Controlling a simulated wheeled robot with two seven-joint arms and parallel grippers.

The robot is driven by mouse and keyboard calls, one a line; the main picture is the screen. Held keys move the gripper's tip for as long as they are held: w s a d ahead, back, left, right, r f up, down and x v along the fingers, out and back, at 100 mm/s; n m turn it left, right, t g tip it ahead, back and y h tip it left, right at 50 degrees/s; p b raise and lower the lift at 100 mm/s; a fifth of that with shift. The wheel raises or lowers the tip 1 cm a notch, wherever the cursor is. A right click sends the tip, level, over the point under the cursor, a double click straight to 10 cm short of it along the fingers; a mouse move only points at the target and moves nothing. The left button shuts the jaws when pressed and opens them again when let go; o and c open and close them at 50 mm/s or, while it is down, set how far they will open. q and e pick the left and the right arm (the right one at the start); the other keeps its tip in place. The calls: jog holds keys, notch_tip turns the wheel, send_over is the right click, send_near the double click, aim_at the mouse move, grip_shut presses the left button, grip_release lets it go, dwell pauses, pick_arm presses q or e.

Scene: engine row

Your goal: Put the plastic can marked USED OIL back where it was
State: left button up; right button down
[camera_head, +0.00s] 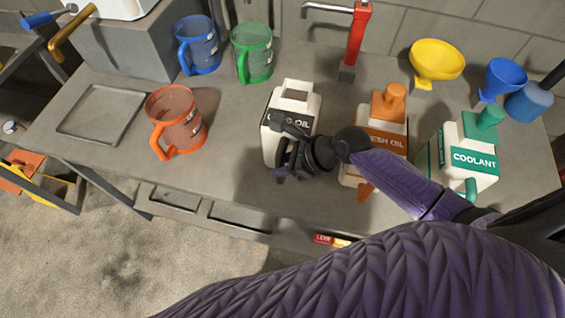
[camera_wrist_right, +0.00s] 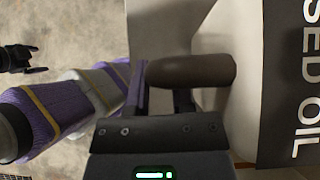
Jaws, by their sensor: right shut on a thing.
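The USED OIL can (camera_head: 272,143) is white with a black label band and stands upright near the middle of the bench, left of the FRESH OIL can. My right gripper (camera_head: 287,158) is at its front and covers part of the label. In the right wrist view my right gripper (camera_wrist_right: 170,92) is shut on a dark, rounded grip (camera_wrist_right: 205,70) that sticks out of the can (camera_wrist_right: 285,80). I cannot tell whether the can's base touches the bench. My left gripper (camera_wrist_right: 22,60) shows small at the left of the wrist view; its jaws are unclear.
The orange FRESH OIL can (camera_head: 387,138) and green COOLANT can (camera_head: 473,158) stand to the right. Red (camera_head: 180,125), blue (camera_head: 200,48) and green (camera_head: 254,55) jugs and a grey tray (camera_head: 72,132) are left. A red tap (camera_head: 356,35) stands behind. Bare bench (camera_head: 228,130) lies left of the can.

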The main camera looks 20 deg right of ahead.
jog(key=shift+c, duration=2.4)
grip_release()
pick_arm(q)
jog(key=shift+d, duration=0.35)
jog(key=shift+d, duration=0.1)
pick_arm(e)
jog(key=shift+r, duration=0.15)
pick_arm(q)
notch_tip(320, 180, up, 4)
jog(key=p, duration=0.3)
jog(key=shift+w+d+f+p, duration=0.1)
jog(key=shift+w+p, duration=0.05)
jog(key=shift+p, duration=0.25)
pick_arm(e)
jog(key=v, duration=1.2)
